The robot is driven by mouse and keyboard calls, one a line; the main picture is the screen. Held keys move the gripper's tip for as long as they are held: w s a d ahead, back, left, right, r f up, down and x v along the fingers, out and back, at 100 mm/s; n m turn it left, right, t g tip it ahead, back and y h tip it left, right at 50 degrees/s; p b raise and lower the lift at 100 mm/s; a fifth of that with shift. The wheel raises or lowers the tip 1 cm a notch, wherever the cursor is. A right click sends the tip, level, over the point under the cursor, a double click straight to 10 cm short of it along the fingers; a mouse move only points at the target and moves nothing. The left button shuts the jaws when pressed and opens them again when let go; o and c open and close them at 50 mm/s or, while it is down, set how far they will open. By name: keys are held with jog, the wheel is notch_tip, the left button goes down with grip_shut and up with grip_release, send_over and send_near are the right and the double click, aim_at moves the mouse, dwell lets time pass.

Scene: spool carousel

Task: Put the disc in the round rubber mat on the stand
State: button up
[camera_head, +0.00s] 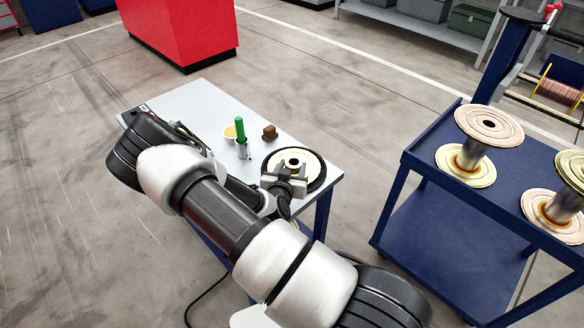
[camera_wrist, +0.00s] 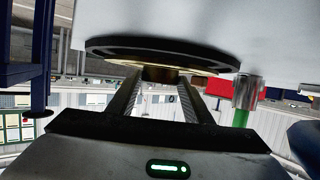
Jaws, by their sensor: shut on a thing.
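The disc (camera_head: 308,166) is pale yellow with a dark centre, at the near right corner of the grey-topped stand. The round black rubber mat (camera_head: 322,174) shows as a dark ring around it. My gripper (camera_head: 284,181) is over the disc's near side. In the wrist view, which is upside down, my gripper (camera_wrist: 162,80) is shut on the dark hub of the disc (camera_wrist: 200,70), between the two fingers. The disc's thin edge lies close against the mat (camera_wrist: 112,45); I cannot tell whether it is fully seated. The fingers hide part of the hub.
A blue cart (camera_head: 420,158) with spools stands at right. A red cabinet (camera_head: 185,30) is behind, with open floor between.

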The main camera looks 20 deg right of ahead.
jog(key=shift+r, duration=0.1)
jog(key=o, duration=1.6)
jog(key=p+v, duration=0.4)
jog(key=v, duration=1.3)
jog(key=shift+s+a, duration=0.15)
jog(key=shift+r, duration=0.1)
